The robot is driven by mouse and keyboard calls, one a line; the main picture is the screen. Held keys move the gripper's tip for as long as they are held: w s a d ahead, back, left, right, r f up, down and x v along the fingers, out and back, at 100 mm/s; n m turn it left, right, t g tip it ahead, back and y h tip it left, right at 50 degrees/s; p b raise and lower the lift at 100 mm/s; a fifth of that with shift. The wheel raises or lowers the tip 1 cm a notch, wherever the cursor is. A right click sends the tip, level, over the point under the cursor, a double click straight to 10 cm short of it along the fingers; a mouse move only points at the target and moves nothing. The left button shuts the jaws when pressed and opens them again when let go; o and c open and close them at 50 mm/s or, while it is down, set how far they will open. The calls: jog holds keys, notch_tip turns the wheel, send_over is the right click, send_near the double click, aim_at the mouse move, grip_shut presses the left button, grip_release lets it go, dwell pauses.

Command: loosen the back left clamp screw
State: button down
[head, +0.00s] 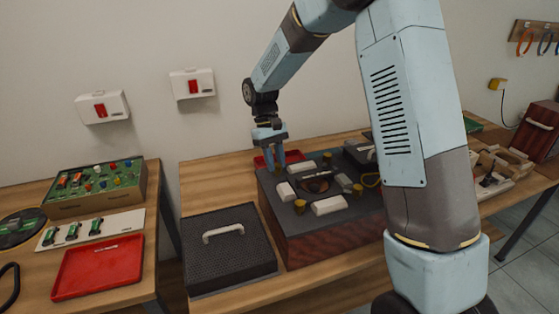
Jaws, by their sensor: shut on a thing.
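The dark clamp fixture (275,221) stands on the middle wooden table, with a grey top and reddish-brown sides. Brass-coloured clamp screws show at its front left (299,206), front right (357,189) and back right (327,157). White blocks and a dark round part lie on its top. My gripper (275,165) points down at the back left corner of the fixture, shut on the back left clamp screw. The fingers mostly hide that screw, so its turn cannot be seen.
A red tray (292,157) lies behind the fixture, close to my gripper. A black case with a white handle (222,230) is left of it. My arm covers the fixture's right side. A red tray (98,267) and green parts board (105,182) are on the left table.

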jog(key=shift+n+h, duration=0.3)
jog(key=shift+n, duration=0.3)
jog(key=shift+d, duration=0.1)
jog(key=c, duration=0.9)
grip_release()
jog(key=shift+r, duration=0.1)
jog(key=v, duration=1.3)
jog(key=shift+r, duration=0.2)
